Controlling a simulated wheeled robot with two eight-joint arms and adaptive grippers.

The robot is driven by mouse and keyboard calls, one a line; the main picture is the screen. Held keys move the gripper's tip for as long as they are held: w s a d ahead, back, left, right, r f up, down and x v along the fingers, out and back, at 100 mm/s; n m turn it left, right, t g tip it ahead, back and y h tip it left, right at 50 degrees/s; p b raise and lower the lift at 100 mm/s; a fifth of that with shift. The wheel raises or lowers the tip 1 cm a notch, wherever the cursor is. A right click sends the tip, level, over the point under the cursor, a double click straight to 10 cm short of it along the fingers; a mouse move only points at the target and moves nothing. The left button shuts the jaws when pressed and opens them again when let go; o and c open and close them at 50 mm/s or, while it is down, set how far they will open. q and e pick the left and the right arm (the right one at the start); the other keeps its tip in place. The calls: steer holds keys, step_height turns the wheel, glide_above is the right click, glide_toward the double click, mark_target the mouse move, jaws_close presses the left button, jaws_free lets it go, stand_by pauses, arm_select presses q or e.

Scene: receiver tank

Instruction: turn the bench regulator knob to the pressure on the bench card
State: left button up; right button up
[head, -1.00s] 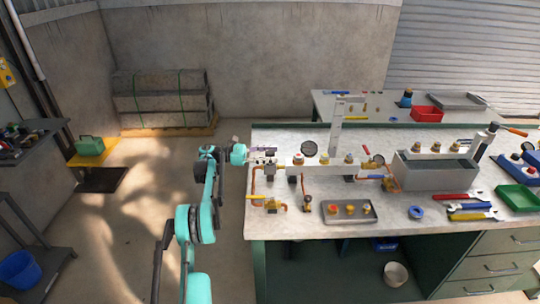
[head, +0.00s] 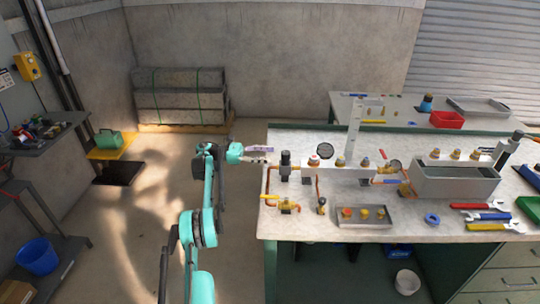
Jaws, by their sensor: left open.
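The bench regulator shows as a dark upright cylinder with a dark knob (head: 285,158) on top, at the left end of the pipework on the bench. My left gripper (head: 268,155) is open and just left of the knob, with a small gap seeming to lie between them. A round dark-faced gauge (head: 325,151) stands to the right of the knob; its reading is too small to tell. I cannot make out a bench card with a readable pressure. My right gripper is not in view.
A white manifold (head: 340,170) with brass fittings runs right from the regulator. A tray of fittings (head: 364,222) and a yellow-handled valve (head: 287,205) sit in front. A grey tank (head: 458,184) and wrenches (head: 490,216) are at the right.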

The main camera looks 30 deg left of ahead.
arm_select(q)
steer(key=w+d+r+n+t+y, duration=0.1)
steer(key=w+r+n+t+y, duration=0.1)
steer(key=w+r+n+t, duration=0.15)
steer(key=n+t+y+p, duration=0.2)
steer(key=n+t+y, duration=0.35)
steer(key=y, duration=0.35)
glide_toward(282, 157)
steer(key=shift+g, duration=0.5)
steer(key=w, duration=0.1)
steer(key=w+r, duration=0.1)
steer(key=w+d, duration=0.1)
steer(key=w, duration=0.1)
steer(key=shift+w+r, duration=0.1)
steer(key=shift+r, duration=0.1)
steer(key=shift+d+f, duration=0.1)
steer(key=shift+f, duration=0.05)
steer(key=b+x, duration=0.2)
steer(key=x, duration=0.4)
steer(key=shift+w+f, duration=0.1)
steer(key=shift+w, duration=0.7)
